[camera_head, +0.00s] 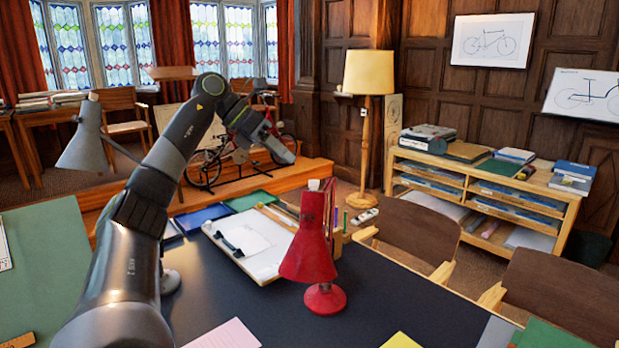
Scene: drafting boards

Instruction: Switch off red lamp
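The red lamp (308,250) stands upright on the dark desk top (400,312), its shade tilted downward over a round red base. I cannot tell whether it is lit, and no switch can be made out. My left arm comes in from the lower left and reaches up and over the desk. My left gripper (284,152) is in the air, above and a little left of the lamp in the picture, apart from it. Its fingertips are too small and dark to tell whether they are open. My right gripper is not in view.
A drawing board with paper (262,252) lies left of the lamp, and a pencil holder (336,240) stands behind it. A grey lamp (84,148) is at left. Pink paper (228,334) lies in front. Chairs (418,232) stand at right. The desk right of the lamp is mostly clear.

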